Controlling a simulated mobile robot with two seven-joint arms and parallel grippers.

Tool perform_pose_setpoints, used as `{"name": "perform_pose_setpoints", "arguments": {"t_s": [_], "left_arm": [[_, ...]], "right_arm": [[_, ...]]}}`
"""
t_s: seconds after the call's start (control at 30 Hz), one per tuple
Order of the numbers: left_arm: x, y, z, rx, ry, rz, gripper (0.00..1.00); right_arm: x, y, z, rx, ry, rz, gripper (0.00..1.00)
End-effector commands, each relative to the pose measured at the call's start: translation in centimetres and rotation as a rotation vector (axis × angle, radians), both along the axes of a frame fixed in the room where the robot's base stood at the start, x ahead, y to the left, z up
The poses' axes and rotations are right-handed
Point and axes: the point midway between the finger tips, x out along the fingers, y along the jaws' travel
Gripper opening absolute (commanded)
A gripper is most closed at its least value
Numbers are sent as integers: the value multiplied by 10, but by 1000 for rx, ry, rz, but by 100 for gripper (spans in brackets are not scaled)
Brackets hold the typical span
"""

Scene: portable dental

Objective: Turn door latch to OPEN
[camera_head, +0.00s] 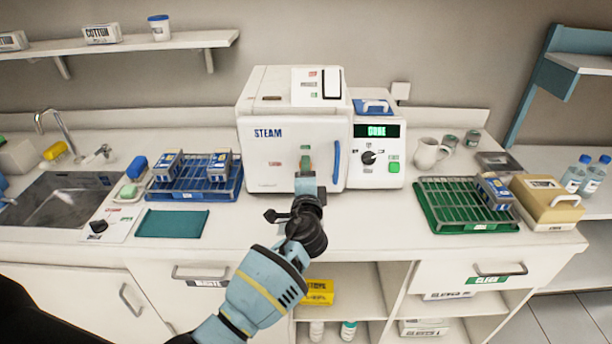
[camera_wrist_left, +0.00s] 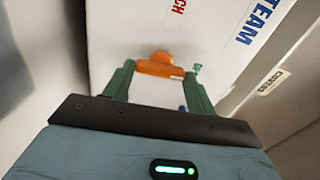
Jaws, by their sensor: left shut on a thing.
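The white steriliser marked STEAM (camera_head: 268,133) stands on the counter, and its front door (camera_head: 270,165) looks closed. A small orange door latch (camera_wrist_left: 158,66) sits on the door front, between the green fingers of my left gripper (camera_wrist_left: 158,82) in the wrist view. In the head view my left gripper (camera_head: 305,163) reaches up to the door and mostly covers the latch. It is shut on the latch. A green label (camera_wrist_left: 197,68) lies just right of the fingers in the wrist view. My right gripper is not in view.
A blue vertical handle (camera_head: 336,163) is on the door's right side. The control panel (camera_head: 380,155) has a dial and a lit green display. A blue rack (camera_head: 195,190) stands to the left, a green rack (camera_head: 465,222) to the right. The counter before the steriliser is mostly clear.

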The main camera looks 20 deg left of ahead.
Motion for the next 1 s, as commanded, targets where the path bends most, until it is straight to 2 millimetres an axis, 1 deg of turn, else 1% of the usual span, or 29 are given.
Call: {"name": "perform_pose_setpoints", "arguments": {"t_s": [0.3, 0.7, 0.73, 0.9, 1.0], "left_arm": [[0, 0, 0, 71, 19, -2, 34], [0, 0, 0, 78, 21, -1, 34], [0, 0, 0, 78, 21, -1, 58], [0, 0, 0, 77, 21, -1, 78], [0, 0, 0, 76, 21, -1, 78]], "right_arm": [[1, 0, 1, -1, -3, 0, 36], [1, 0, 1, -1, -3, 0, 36], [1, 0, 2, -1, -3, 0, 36], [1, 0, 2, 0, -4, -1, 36], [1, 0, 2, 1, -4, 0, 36]]}}
